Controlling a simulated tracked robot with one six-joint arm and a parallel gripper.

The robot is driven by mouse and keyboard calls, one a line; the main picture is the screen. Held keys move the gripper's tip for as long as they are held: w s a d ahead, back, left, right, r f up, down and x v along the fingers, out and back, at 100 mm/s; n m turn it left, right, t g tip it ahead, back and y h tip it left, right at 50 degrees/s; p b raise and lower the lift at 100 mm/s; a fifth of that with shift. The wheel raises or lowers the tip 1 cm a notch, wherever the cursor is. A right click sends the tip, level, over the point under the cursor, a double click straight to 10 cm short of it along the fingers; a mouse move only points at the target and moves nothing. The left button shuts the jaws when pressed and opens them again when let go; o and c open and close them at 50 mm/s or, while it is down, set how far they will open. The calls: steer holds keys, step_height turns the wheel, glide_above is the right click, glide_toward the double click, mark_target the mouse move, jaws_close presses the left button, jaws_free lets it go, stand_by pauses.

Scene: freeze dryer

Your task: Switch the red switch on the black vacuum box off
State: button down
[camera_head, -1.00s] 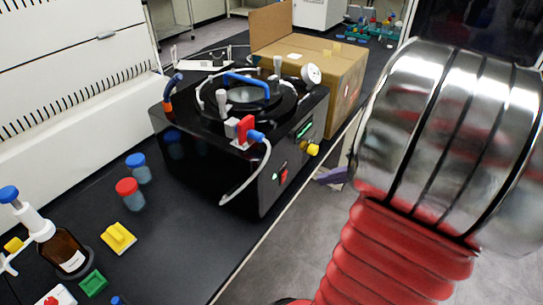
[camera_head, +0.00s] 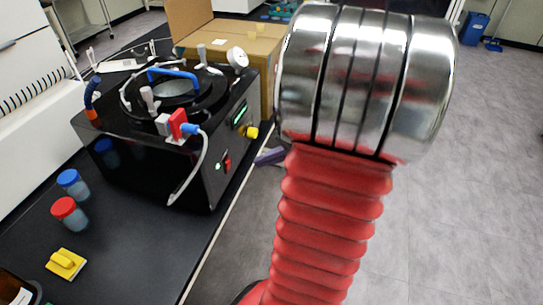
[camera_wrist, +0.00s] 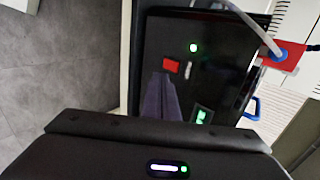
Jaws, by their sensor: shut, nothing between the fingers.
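The black vacuum box (camera_head: 150,175) stands on the dark bench at the left of the head view. Its front face fills the middle of the wrist view (camera_wrist: 225,75). The red switch (camera_head: 227,164) is low on that face, beside a green light (camera_head: 217,167); it also shows in the wrist view (camera_wrist: 171,66). Its on or off position is too small to tell. My gripper (camera_head: 268,156) shows as a purple tip, right of the switch and apparently apart from the box. In the wrist view its shut, empty purple fingers (camera_wrist: 163,82) point at the switch, just below it.
A yellow knob (camera_head: 251,132) and a green display (camera_head: 240,115) are on the same face. A hose (camera_head: 190,175) hangs from a red valve (camera_head: 178,124) at the box's corner. A cardboard box (camera_head: 240,40) stands behind. Open floor (camera_head: 450,200) lies right of the bench.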

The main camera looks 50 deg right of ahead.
mark_target(228, 161)
steer(key=w+f, duration=0.1)
steer(key=w, duration=0.1)
steer(key=w+a+f, duration=0.1)
steer(key=w, duration=0.1)
steer(key=w+a+f, duration=0.1)
steer(key=w, duration=0.1)
steer(key=shift+w+a, duration=0.2)
steer(key=shift+w, duration=0.15)
steer(key=shift+w+a, duration=0.15)
steer(key=shift+w, duration=0.35)
steer(key=shift+w+a+r, duration=0.1)
steer(key=shift+w+a, duration=0.1)
steer(key=shift+s+d, duration=0.15)
steer(key=shift+r, duration=0.75)
